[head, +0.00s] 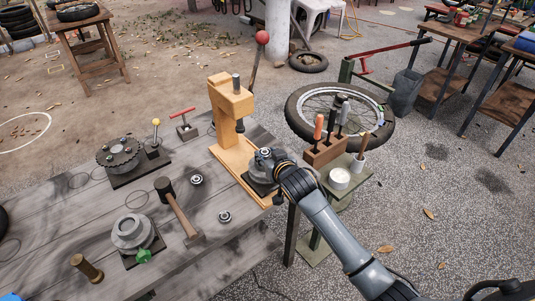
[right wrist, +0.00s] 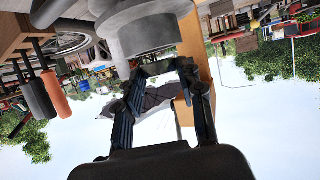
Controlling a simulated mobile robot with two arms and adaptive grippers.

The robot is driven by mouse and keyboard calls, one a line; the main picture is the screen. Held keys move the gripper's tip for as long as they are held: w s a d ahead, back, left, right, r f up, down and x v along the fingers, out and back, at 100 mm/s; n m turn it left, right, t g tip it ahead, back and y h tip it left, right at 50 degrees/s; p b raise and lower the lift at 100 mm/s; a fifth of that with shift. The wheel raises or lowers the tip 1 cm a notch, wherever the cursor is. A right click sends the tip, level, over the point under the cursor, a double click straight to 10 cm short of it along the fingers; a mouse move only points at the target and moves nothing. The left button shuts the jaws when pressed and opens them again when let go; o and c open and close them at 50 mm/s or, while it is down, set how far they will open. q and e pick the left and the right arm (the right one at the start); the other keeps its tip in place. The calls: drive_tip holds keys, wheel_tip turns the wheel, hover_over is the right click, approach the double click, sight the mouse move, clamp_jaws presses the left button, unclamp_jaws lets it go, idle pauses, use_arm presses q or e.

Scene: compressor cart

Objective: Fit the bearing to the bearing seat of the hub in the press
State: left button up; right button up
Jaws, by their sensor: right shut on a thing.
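The yellow press (head: 222,105) stands at the table's right edge. The grey hub (head: 258,179) sits on the press base under the ram and fills the top of the right wrist view (right wrist: 148,34). My right gripper (head: 268,157) is at the hub's upper side, shut on a small silver bearing (head: 264,152). The bearing is at the top of the hub, beside the ram's line; the fingers partly hide it, and I cannot tell whether it touches the seat. In the right wrist view, the fingers (right wrist: 158,68) are close against the hub. My left gripper is out of view.
Two loose bearings (head: 196,180) (head: 224,216) lie on the table (head: 90,205) near a mallet (head: 176,207). Another hub (head: 132,234) stands front left. A tool block (head: 324,150) and white cup (head: 340,178) are close right of my gripper.

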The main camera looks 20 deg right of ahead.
drive_tip(key=shift+f+b, duration=0.55)
drive_tip(key=shift+f, duration=0.35)
drive_tip(key=o, duration=1.3)
drive_tip(key=shift+f, duration=0.15)
drive_tip(key=shift+c, duration=0.2)
drive_tip(key=o, duration=0.4)
drive_tip(key=p+v, duration=0.6)
drive_tip(key=v, duration=0.1)
drive_tip(key=shift+p, duration=0.3)
